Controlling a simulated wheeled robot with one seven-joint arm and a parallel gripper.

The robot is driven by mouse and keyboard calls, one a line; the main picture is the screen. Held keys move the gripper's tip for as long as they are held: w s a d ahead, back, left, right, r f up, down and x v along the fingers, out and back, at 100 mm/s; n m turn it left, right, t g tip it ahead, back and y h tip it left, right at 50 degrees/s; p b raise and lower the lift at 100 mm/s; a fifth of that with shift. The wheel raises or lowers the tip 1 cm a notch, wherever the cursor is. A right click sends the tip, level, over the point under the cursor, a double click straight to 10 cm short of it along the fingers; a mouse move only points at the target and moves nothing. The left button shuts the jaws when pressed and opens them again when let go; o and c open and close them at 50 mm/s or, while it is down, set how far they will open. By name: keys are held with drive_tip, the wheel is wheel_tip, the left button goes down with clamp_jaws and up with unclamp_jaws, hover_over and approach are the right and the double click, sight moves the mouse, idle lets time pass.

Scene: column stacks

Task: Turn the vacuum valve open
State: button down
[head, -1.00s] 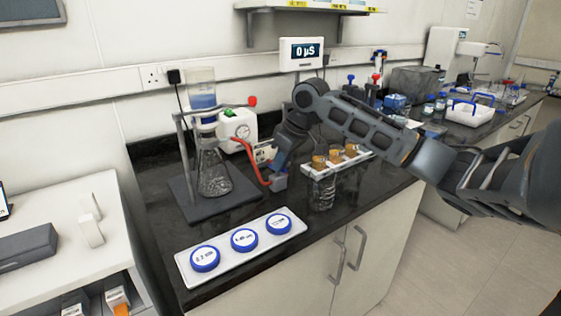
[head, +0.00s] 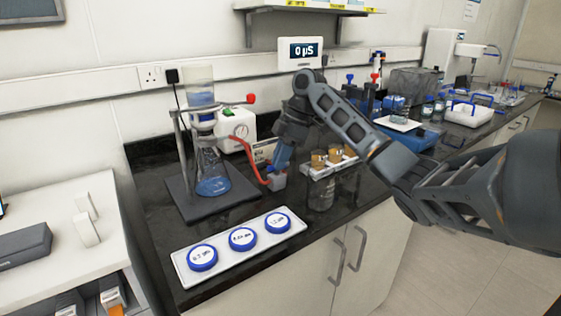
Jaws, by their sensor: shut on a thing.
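The vacuum valve (head: 278,182) is a small grey block at the end of a red hose on the black bench. A small blue part shows at its top, under my fingers. My gripper (head: 276,165) points down and is shut on the valve's handle; the fingers mostly hide the handle, so its exact angle is unclear. The red hose (head: 247,155) runs from the valve up toward the filter flask (head: 212,180), which holds blue liquid at its bottom. Blue liquid also shows in the funnel (head: 200,97) above. The white pump box (head: 237,127) with a round gauge stands behind the hose.
A white rack (head: 318,172) with amber-topped vessels stands close right of the valve, partly behind my arm. A white tray (head: 240,250) with three blue-rimmed discs lies in front. A display (head: 304,52) reads 0 µS. Bare bench lies between valve and tray.

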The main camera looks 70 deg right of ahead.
drive_tip(key=shift+f+n+g+y+b, duration=0.1)
drive_tip(key=shift+n+g+y+b, duration=0.25)
drive_tip(key=shift+n, duration=0.85)
drive_tip(key=shift+w, duration=0.1)
drive_tip(key=c, duration=1.2)
unclamp_jaws()
drive_tip(key=shift+o, duration=0.2)
drive_tip(key=v, duration=0.8)
drive_tip(key=shift+w, duration=0.1)
